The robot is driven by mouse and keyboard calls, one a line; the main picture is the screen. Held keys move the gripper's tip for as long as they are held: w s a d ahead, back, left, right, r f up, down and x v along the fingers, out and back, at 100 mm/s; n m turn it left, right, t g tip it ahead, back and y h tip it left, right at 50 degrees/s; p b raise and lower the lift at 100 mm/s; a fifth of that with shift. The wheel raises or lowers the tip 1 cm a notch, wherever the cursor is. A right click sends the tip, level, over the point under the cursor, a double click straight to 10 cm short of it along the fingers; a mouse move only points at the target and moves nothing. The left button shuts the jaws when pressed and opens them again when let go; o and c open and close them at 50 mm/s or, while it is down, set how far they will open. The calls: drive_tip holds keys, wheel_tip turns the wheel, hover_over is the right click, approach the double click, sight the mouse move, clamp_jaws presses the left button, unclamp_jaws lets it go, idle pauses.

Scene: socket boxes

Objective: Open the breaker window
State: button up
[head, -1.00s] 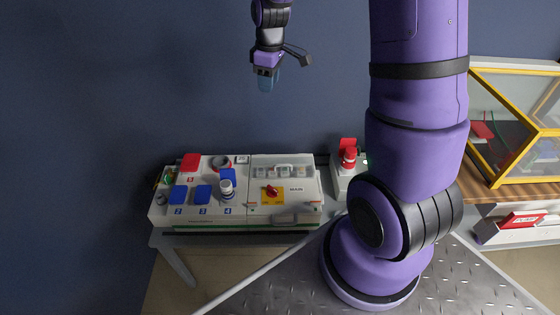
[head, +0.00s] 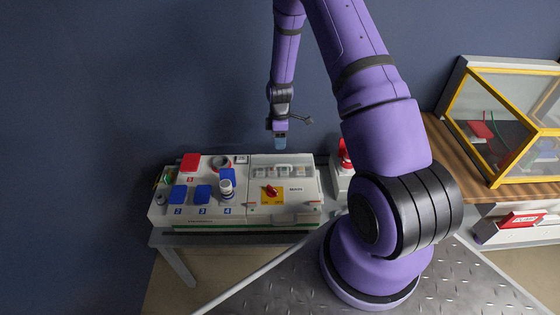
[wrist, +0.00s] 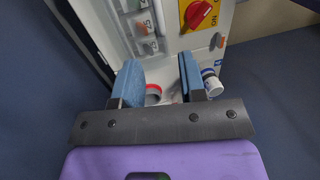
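The breaker window (head: 284,171) is a narrow pane over a row of small breakers on the upper right of the white socket box (head: 210,215). It looks closed, but the clear pane is too small to be certain. The breakers also show at the top of the wrist view (wrist: 146,30). My gripper (head: 280,144) hangs fingers-down just above and behind the box's back edge, near the window. In the wrist view my gripper (wrist: 160,72) has its two blue fingers apart with nothing between them, and it touches nothing that I can see.
A red rotary switch on a yellow plate (head: 272,194) sits below the window. Blue socket covers (head: 203,192), a red cover (head: 190,162) and a white-blue plug (head: 227,188) lie left. A yellow-framed case (head: 500,120) stands right. The dark wall is close behind.

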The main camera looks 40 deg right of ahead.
sight(280, 160)
drive_tip(key=f, duration=0.3)
drive_tip(key=s+f, duration=0.1)
drive_tip(key=f, duration=0.1)
drive_tip(key=a+f, duration=0.1)
drive_tip(key=f, duration=0.2)
drive_tip(key=shift+s+f, duration=0.2)
drive_tip(key=shift+f, duration=0.1)
clamp_jaws()
